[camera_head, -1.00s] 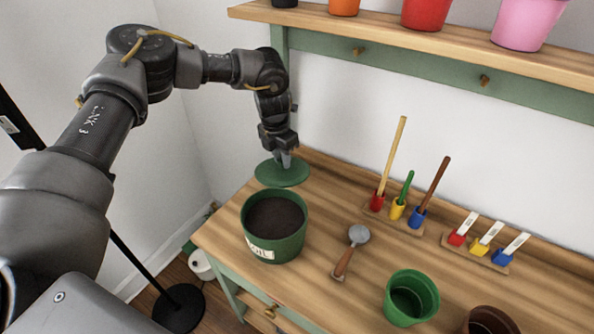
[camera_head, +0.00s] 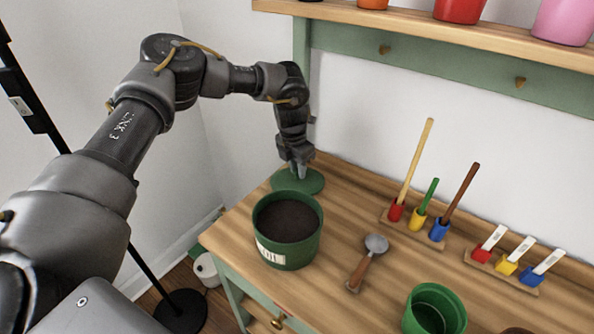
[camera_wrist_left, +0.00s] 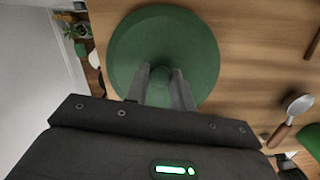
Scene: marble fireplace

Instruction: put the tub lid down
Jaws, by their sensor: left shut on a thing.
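The tub lid (camera_head: 313,184) is a round green disc at the far left corner of the wooden bench, behind the soil tub. It also fills the upper middle of the left wrist view (camera_wrist_left: 190,40). My left gripper (camera_head: 299,172) points down over it and is shut on its central knob, which the fingers (camera_wrist_left: 162,82) partly hide. The lid lies flat at or very near the bench top; I cannot tell whether it touches. The green tub (camera_head: 287,248) stands open in front, full of dark soil. My right gripper is not in view.
A trowel (camera_head: 367,263) lies right of the tub. An empty green pot (camera_head: 434,312) stands at the front. A rack of coloured holders with sticks (camera_head: 418,222) and a rack of labelled markers (camera_head: 505,264) line the back. A shelf (camera_head: 430,30) with pots hangs above.

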